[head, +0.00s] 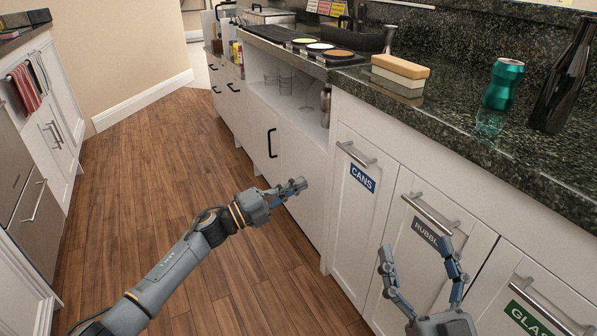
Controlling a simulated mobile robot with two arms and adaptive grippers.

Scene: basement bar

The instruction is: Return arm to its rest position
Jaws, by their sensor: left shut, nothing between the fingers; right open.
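My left gripper (291,189) is shut and empty. Its arm reaches in from the lower left, and the gripper hangs over the wooden floor in front of the white cabinets. My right gripper (418,255) is open and empty, with its fingers spread upward in front of the drawer labelled for rubbish. Most of the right arm is outside the picture. Neither gripper visibly touches anything.
A green can (503,84), a dark bottle (563,82) and a sponge (400,67) stand on the dark stone counter (450,110). Drawer fronts labelled CANS (362,178) and GLASS (526,319) are shut. The wooden floor (150,180) on the left is clear.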

